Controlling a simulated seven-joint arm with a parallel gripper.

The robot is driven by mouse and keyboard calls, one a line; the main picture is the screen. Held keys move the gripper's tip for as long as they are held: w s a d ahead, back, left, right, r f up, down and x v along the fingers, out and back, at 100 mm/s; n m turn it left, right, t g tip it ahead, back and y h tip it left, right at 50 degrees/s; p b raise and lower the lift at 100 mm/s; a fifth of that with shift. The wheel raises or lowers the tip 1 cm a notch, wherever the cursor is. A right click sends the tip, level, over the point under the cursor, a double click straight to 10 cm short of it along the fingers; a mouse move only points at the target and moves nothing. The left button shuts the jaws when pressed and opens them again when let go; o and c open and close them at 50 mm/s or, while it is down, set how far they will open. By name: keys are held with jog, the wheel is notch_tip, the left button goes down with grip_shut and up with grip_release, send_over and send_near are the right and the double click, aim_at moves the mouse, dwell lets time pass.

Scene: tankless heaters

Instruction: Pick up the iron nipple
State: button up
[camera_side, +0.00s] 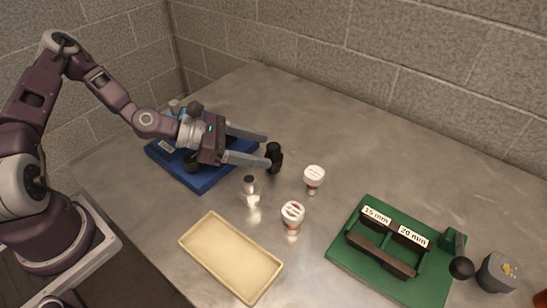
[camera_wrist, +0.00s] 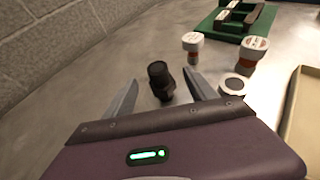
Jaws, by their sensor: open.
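A short black fitting, which looks like the iron nipple (camera_side: 274,153), stands upright on the metal table. My gripper (camera_side: 267,151) is open and low over the table, reaching in from the left. In the side view the fitting is at the fingertips, close to the nearer finger. In the wrist view the nipple (camera_wrist: 160,83) shows between the two spread fingers (camera_wrist: 162,79), with clear gaps on both sides. Nothing is held. I cannot tell exactly how deep it sits between the fingers.
A blue tray (camera_side: 203,183) with fittings lies under my gripper. A small pale container with a dark top (camera_side: 249,187) and two white-lidded tubs (camera_side: 314,174) (camera_side: 292,211) stand nearby. A cream tray (camera_side: 231,257) is in front. A green fixture (camera_side: 357,268) labelled 15 mm and 20 mm is right.

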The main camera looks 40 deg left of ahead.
aim_at(280, 154)
jog(key=x, duration=0.7)
jog(key=shift+a, duration=0.1)
grip_shut()
